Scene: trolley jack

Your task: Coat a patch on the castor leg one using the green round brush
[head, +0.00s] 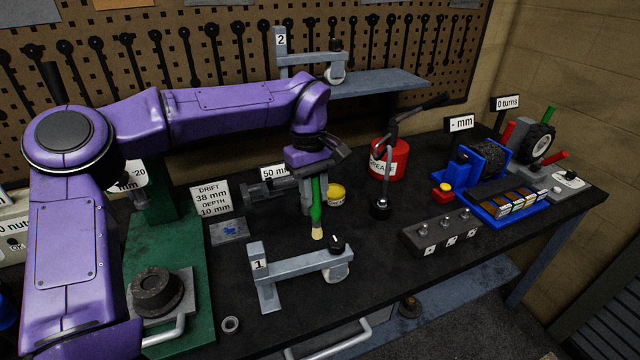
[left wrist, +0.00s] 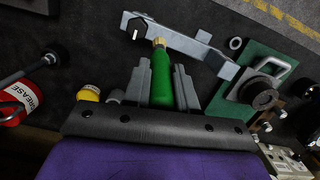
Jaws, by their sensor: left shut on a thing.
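The green round brush (head: 316,205) is in my left gripper (head: 312,183), which is shut on its handle. The brush hangs with its pale bristles down, above and behind castor leg one. It also shows in the left wrist view (left wrist: 161,78), between the two grey fingers. Castor leg one (head: 295,268) is a grey bar with a "1" label at its left end and a wheel with a black knob at its right end. It stands on the bench and shows in the left wrist view (left wrist: 185,42). Whether the bristles touch it is unclear. My right gripper is not in view.
Castor leg two (head: 300,60) is at the back on a shelf (head: 385,80). A red grease can (head: 388,160) and a yellow-lidded pot (head: 336,192) stand behind the brush. A grey block (head: 440,232) is to the right, a green press (head: 190,240) to the left.

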